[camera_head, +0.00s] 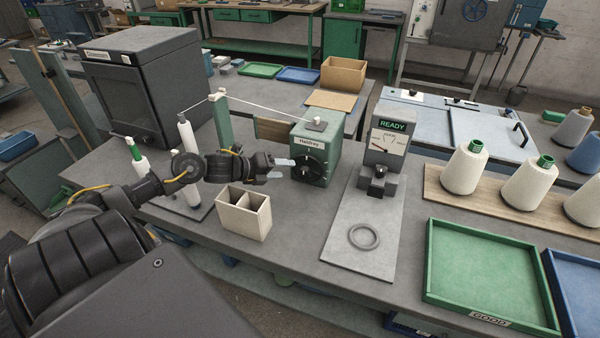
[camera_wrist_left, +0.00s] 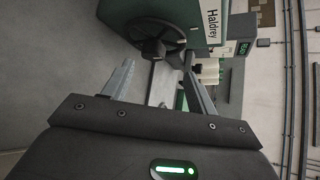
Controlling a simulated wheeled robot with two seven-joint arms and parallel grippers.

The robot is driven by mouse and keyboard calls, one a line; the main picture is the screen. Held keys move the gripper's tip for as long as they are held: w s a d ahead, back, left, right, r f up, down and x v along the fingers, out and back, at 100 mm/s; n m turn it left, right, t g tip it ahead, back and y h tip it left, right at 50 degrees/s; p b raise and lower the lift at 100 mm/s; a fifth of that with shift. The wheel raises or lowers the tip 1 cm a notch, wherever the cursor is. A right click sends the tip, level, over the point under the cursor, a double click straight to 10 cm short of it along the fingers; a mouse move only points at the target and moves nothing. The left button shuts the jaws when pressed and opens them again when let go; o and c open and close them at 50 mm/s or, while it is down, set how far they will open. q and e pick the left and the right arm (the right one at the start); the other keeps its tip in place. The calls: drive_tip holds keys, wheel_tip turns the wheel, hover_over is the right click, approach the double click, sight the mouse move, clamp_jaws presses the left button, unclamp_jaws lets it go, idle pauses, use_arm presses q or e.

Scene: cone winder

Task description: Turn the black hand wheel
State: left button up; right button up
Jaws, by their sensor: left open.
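The black hand wheel (camera_head: 308,168) is on the front face of a green machine box (camera_head: 318,147) labelled "Haldrey". In the left wrist view the wheel (camera_wrist_left: 158,36) shows at the top, with a dark knob on it, ahead of my fingers. My left gripper (camera_head: 284,169) is just left of the wheel in the head view. In the left wrist view my left gripper (camera_wrist_left: 160,88) has its two fingers spread with nothing between them. The right fingertip is close to the wheel's edge; I cannot tell if it touches. My right gripper is in neither view.
A two-compartment box (camera_head: 243,213) stands in front of my left gripper. A grey plate with a ring (camera_head: 364,236) and a "READY" gauge unit (camera_head: 387,137) are right of the machine. Thread cones (camera_head: 465,167) and a green tray (camera_head: 487,272) lie further right. A thread runs to the machine's top.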

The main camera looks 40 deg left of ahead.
sight(301, 173)
use_arm(q)
drive_tip(key=x, duration=0.2)
drive_tip(key=p+x, duration=0.1)
drive_tip(key=x, duration=0.2)
drive_tip(key=f+x, duration=0.1)
drive_tip(key=x, duration=0.2)
drive_tip(key=shift+s+f, duration=0.15)
drive_tip(key=shift+s, duration=0.05)
drive_tip(key=c, duration=1)
